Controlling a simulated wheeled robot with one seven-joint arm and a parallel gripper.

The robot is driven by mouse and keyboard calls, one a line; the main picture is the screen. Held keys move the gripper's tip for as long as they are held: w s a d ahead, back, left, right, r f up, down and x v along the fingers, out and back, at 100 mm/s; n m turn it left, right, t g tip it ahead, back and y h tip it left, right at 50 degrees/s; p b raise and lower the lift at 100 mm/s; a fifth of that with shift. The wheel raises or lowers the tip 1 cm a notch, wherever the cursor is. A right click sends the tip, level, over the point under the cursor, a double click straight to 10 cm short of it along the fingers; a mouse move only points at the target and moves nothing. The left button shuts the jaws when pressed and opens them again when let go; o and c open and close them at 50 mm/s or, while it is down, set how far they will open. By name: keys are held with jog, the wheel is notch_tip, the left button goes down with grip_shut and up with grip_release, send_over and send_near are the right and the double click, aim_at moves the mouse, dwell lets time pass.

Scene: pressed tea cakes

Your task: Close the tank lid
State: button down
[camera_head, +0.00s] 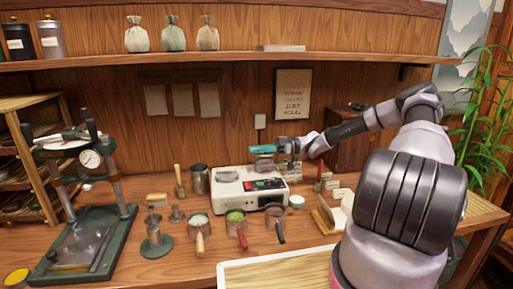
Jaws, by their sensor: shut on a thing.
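A white boxy machine (252,202) stands on the counter against the back wall, with a dark panel with red and green parts on its top. A small round fitting (228,176) sits at the left of its top. A flat teal piece (262,149) shows raised above the back of the machine. It may be the tank lid, but it is too small to be sure. My gripper (279,148) reaches in from the right and is shut on this teal piece. The fingertips are small and hard to make out. The tank opening cannot be made out.
Several small pans, one with green leaves (236,216), stand in front of the machine. A metal cup (200,180) stands to its left. A red-handled tool (319,172) is at its right. A press with a gauge (90,159) fills the left. A shelf (220,55) runs above.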

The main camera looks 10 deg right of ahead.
jog(key=shift+f+n, duration=0.25)
jog(key=shift+n, duration=0.05)
dwell(0.4)
jog(key=c, duration=0.8)
grip_release()
jog(key=shift+o, duration=0.2)
jog(key=d, duration=1)
jog(key=shift+d, duration=0.4)
